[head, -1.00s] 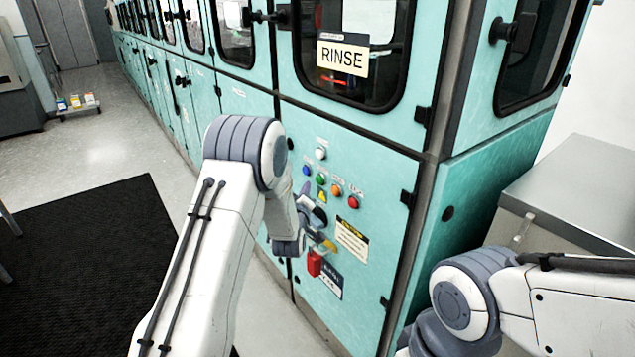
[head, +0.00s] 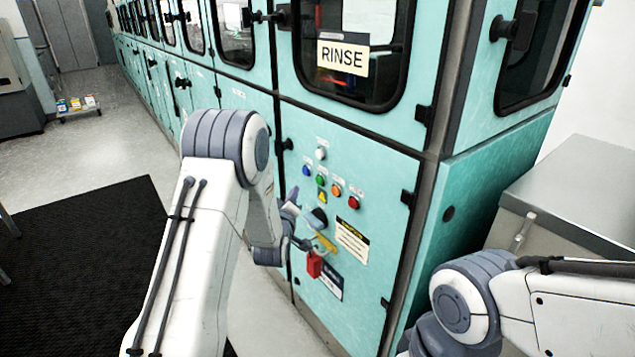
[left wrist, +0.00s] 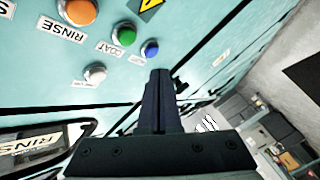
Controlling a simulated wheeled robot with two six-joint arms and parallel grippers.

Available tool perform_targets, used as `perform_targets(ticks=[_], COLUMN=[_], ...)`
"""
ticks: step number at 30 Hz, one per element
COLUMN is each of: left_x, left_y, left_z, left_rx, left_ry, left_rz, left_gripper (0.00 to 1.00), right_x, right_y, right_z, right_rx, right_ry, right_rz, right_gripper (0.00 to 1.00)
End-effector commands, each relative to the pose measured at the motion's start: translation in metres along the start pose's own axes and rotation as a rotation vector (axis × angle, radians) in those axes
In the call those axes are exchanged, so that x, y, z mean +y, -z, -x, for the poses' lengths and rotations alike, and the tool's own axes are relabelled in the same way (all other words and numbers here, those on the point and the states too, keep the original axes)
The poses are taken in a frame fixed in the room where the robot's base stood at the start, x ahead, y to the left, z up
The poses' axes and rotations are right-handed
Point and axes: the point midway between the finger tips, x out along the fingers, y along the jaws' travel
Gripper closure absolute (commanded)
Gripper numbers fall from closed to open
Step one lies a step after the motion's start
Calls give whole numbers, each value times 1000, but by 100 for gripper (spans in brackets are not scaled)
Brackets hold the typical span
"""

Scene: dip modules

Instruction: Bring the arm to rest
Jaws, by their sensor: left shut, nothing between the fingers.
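My left arm (head: 205,230) reaches in from the left toward the teal cabinet's control panel (head: 375,205). My left gripper (head: 291,200) is partly hidden behind its own wrist, close in front of the panel, left of the dark rotary switch (head: 318,218). In the left wrist view its dark fingers (left wrist: 158,85) are together with nothing between them. A red padlock (head: 315,264) hangs at a yellow piece below the switch, apart from the gripper as far as I can tell. My right arm (head: 465,305) is folded at the lower right; its gripper is out of view.
Several coloured buttons (head: 337,190) sit above the switch. The RINSE window (head: 350,50) is above them. A grey metal box (head: 570,195) stands at the right, near my right arm. A black mat (head: 80,265) lies on the open floor at the left.

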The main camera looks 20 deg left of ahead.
Motion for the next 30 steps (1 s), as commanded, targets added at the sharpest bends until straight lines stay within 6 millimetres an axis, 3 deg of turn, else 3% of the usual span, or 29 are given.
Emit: perform_targets(ticks=[5, 8, 11, 14, 17, 21, 24, 30], left_x=[9, 31, 61, 88, 107, 120, 120, 105], left_y=[-7, -29, -63, -99, -128, -154, -158, -145], left_z=[2, 11, 36, 79, 134, 225, 290, 392], left_rx=[-33, -130, -291, -484, -683, -964, -1144, -1433], left_ry=[8, 34, 73, 104, 119, 111, 93, 37], left_rz=[-19, -75, -179, -311, -454, -664, -810, -1045], left_gripper=[100, 100, 100, 100, 100, 100, 100, 100], right_x=[0, 0, 0, 0, 0, 0, 0, 0], right_y=[0, 0, 0, 0, 0, 0, 0, 0], right_z=[0, 0, 0, 0, 0, 0, 0, 0], right_rx=[0, 0, 0, 0, 0, 0, 0, 0], right_ry=[0, 0, 0, 0, 0, 0, 0, 0], right_rz=[0, 0, 0, 0, 0, 0, 0, 0], right_gripper=[100, 100, 100, 100, 100, 100, 100, 100])
